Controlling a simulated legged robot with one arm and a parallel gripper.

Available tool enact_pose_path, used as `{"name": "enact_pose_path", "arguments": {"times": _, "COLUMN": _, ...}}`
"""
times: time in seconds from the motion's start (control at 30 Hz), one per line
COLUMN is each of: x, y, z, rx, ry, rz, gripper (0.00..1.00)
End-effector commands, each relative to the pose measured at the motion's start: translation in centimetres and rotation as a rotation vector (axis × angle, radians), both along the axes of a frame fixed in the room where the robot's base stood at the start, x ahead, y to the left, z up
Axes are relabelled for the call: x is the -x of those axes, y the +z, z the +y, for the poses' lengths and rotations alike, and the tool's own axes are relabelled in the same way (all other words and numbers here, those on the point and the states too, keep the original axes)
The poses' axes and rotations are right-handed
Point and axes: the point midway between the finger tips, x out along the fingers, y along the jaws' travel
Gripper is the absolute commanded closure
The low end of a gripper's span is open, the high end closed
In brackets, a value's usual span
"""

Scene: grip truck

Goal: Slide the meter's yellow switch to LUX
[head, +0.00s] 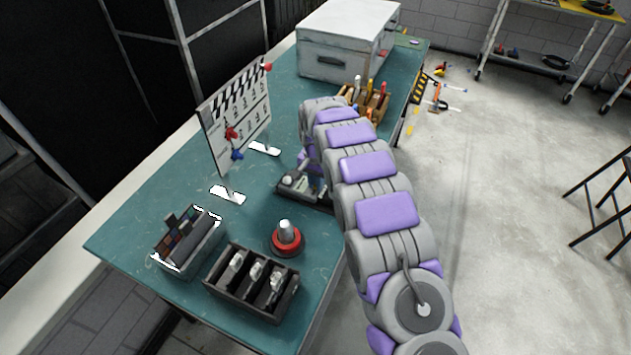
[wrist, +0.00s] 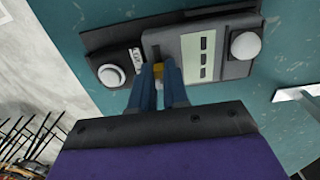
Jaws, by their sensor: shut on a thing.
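The meter (wrist: 219,78) fills the top middle of the wrist view, a grey body with a pale display panel on a dark base. Its yellow switch (wrist: 158,71) shows as a small patch between my gripper's blue fingertips (wrist: 159,84). My gripper is shut on the switch, and the fingers hide most of it. A small white label (wrist: 135,58) lies left of the fingers; its lettering is too small to read surely. In the head view the meter (head: 291,182) lies on the teal table, with my arm partly covering it.
A white dome (wrist: 245,46) and a round white button (wrist: 111,75) flank the fingers. On the table (head: 170,195) stand a clapperboard (head: 236,115), a red-based knob (head: 286,239), a black divided tray (head: 252,283), a grey bin (head: 187,243) and a white case (head: 345,40).

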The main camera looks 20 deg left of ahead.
Motion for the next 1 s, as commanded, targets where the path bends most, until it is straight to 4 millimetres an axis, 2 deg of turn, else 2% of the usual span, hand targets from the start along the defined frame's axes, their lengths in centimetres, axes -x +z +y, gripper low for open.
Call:
{"name": "enact_pose_path", "arguments": {"times": 0.47, "x": 0.1, "y": 0.0, "z": 0.1, "rx": 0.000, "ry": 0.001, "rz": 0.000, "gripper": 1.00}}
{"name": "enact_pose_path", "arguments": {"times": 0.8, "x": 2.0, "y": 0.1, "z": 0.3, "rx": 0.001, "ry": 0.003, "rz": 0.001, "gripper": 1.00}}
{"name": "enact_pose_path", "arguments": {"times": 1.0, "x": 2.3, "y": 0.0, "z": 0.3, "rx": 0.000, "ry": 0.001, "rz": 0.001, "gripper": 1.00}}
